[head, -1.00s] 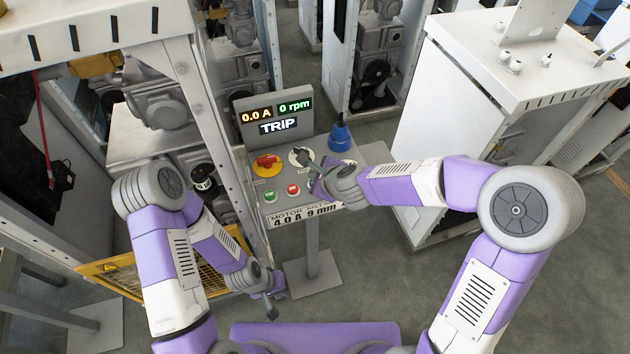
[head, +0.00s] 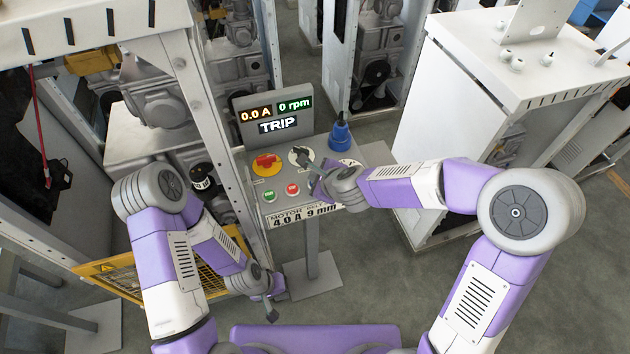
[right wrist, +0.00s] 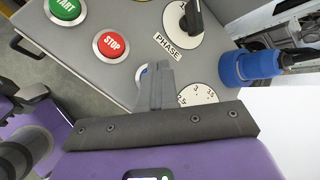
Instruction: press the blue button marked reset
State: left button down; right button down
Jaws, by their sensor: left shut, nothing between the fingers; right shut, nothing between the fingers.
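The blue button (right wrist: 142,73) shows only as a small blue edge in the right wrist view, mostly hidden behind my right fingers; its reset label cannot be read. My right gripper (right wrist: 154,68) is shut and empty, with its tips over the button; I cannot tell whether they touch it. In the head view my right gripper (head: 315,183) is at the panel's right part and hides the button there. My left gripper (head: 271,312) is shut and empty, low in front of the panel. The display (head: 277,117) reads 0.0 A, 0 rpm and TRIP.
The grey panel (right wrist: 75,42) carries a green START button (right wrist: 65,8), a red STOP button (right wrist: 111,45), a black PHASE knob (right wrist: 191,17) and a numbered dial (right wrist: 200,95). A red switch on yellow (head: 267,163) sits at left. A blue plug (head: 340,137) stands at the right edge.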

jog(key=shift+f+b, duration=0.3)
jog(key=shift+f, duration=0.05)
jog(key=shift+r, duration=0.2)
dwell(0.4)
jog(key=shift+r+p, duration=0.7)
jog(key=shift+p, duration=0.15)
jog(key=shift+r, duration=0.1)
notch_tip(320, 180, up, 5)
jog(key=p, duration=0.5)
jog(key=shift+s, duration=0.1)
dwell(0.3)
